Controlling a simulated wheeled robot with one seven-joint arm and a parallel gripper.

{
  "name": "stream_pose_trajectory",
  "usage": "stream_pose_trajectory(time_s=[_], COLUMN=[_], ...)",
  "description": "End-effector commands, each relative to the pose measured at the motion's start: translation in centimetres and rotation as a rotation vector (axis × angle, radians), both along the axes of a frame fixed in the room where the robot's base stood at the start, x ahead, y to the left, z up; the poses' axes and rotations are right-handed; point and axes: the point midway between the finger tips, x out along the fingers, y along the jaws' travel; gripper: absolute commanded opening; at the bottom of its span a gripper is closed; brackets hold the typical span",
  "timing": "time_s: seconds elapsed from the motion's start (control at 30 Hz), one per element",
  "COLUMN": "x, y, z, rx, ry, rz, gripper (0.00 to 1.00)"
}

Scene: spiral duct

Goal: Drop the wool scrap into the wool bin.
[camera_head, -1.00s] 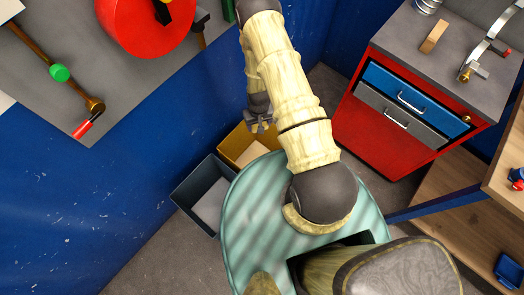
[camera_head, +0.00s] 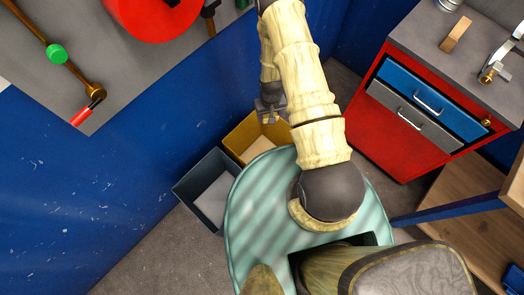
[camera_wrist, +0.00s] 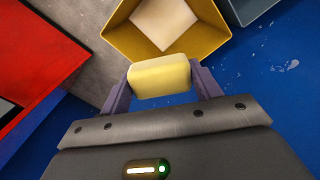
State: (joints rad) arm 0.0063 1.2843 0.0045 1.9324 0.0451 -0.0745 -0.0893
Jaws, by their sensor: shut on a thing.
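A pale yellow, soft-edged block (camera_wrist: 160,76), which I take for the wool scrap, is held between the two fingers of my gripper (camera_wrist: 162,82) in the wrist view. Beyond it is an open yellow bin (camera_wrist: 204,47) with a pale floor or content. In the head view my gripper (camera_head: 268,112) is at the back edge of the yellow bin (camera_head: 239,151), apparently above it; the scrap cannot be made out there. A dark grey bin (camera_head: 190,199) stands to the left of the yellow one. No label shows which is the wool bin.
A red cabinet (camera_head: 388,140) with blue and grey drawers stands at the right. My round base covers part of both bins in the head view.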

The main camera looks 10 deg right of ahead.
Motion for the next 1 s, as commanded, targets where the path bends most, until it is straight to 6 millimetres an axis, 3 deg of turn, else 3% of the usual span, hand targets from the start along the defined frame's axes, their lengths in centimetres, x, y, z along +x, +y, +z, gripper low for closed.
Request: stream_pose_trajectory(time_s=[0.03,1.0], x=[0.2,1.9], y=[0.0,0.0], z=[-1.4,-10.1], rx=[0.000,0.000], ry=[-0.002,-0.001], rz=[0.009,0.183], gripper=[0.41,0.41])
